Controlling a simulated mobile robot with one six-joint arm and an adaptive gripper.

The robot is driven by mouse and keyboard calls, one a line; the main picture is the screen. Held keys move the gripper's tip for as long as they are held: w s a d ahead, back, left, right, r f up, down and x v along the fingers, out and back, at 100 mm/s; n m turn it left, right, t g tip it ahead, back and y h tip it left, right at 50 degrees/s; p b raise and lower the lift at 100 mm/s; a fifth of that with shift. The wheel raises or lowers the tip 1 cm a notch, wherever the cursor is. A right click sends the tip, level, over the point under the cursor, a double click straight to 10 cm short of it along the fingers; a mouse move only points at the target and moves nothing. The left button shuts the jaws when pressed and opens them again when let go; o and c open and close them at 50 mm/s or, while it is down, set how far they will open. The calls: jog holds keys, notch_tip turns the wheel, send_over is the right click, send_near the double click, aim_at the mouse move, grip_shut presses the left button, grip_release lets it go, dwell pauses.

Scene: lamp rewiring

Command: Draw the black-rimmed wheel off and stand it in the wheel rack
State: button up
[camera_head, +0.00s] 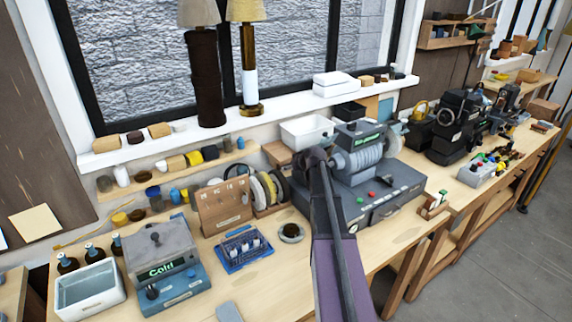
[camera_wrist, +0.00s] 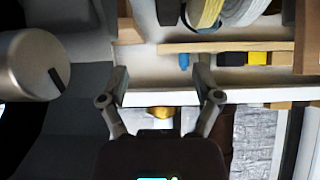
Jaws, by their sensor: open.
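The grey bench machine (camera_head: 365,160) stands mid-bench, with a pale disc (camera_head: 393,138) at its right end. Its left end is hidden behind my arm, and I cannot pick out the black-rimmed wheel on it. The wheel rack (camera_head: 262,212) stands left of the machine with several pale, yellowish and dark wheels (camera_head: 268,187) in it. Two wheels (camera_wrist: 207,14) also show at the top of the wrist view. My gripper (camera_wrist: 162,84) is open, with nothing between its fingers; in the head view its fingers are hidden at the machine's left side.
A grey cylinder (camera_wrist: 35,66) is close to the fingers at left in the wrist view. A brown board (camera_head: 222,205) and a blue tray (camera_head: 243,248) stand by the rack. A white bin (camera_head: 307,132) is behind the machine. The bench front left of my arm has free room.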

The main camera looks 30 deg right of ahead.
jog(key=s+d+r+p, duration=0.1)
jog(key=s+r+p, duration=0.1)
jog(key=s, duration=0.3)
jog(key=s+d+r+p, duration=0.2)
jog(key=s+p, duration=0.1)
jog(key=s, duration=0.3)
jog(key=w+d, duration=0.1)
jog(key=d, duration=0.7)
jog(key=p+v, duration=0.4)
jog(key=v, duration=0.3)
jog(key=shift+a+g, duration=0.15)
jog(key=shift+g, duration=0.25)
jog(key=shift+w+r, duration=0.1)
jog(key=shift+w, duration=0.05)
